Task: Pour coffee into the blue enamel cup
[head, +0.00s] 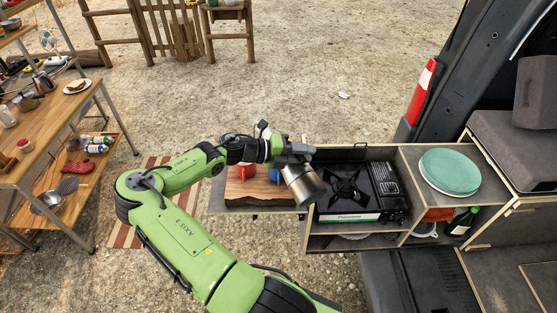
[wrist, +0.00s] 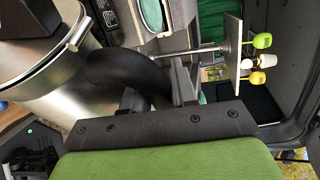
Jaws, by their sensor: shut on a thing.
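My gripper (head: 291,154) is shut on the black handle (wrist: 125,70) of a steel coffee pot (head: 304,184). The pot is held up between the wooden board and the stove; its axis slants in the picture, and I cannot tell how far it is really tilted. In the wrist view the pot's steel body (wrist: 50,75) fills the left side; its inside is hidden. The blue enamel cup (head: 275,175) stands on the wooden board (head: 250,193), left of the pot and partly hidden behind my arm and the pot. A red cup (head: 245,171) stands left of it.
A black gas stove (head: 347,192) sits in the van's kitchen box, right of the pot. Green plates (head: 450,171) lie farther right. A wooden table (head: 45,120) with dishes stands at the left. Open gravel lies behind the board.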

